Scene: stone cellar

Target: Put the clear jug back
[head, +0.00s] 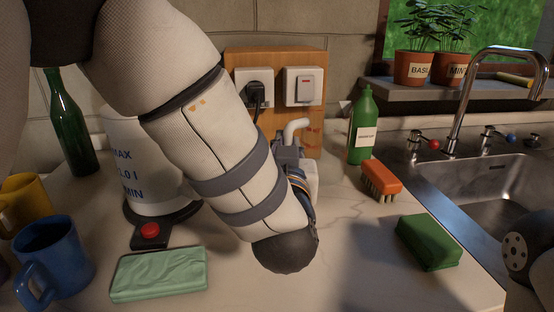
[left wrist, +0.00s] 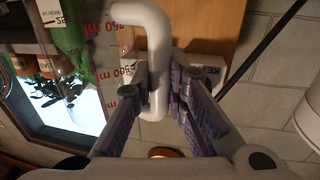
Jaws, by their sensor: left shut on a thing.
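The clear jug shows in the left wrist view by its white curved handle (left wrist: 155,45) and red millilitre marks on its see-through wall. My left gripper (left wrist: 160,88) is shut on that handle, with a finger on each side. In the head view my left gripper (head: 288,155) is partly hidden by my arm, and the top of the white handle (head: 297,127) shows just above it. Most of the jug is hidden there, so I cannot tell whether its base touches the counter. My right gripper is not in view.
A green bottle (head: 361,130), orange brush (head: 381,180) and green sponge (head: 429,242) lie between jug and sink (head: 480,190). A white kettle (head: 150,185), blue mug (head: 58,255) and green cloth (head: 160,275) are left. Wooden socket board (head: 275,60) stands behind. Front-middle counter is clear.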

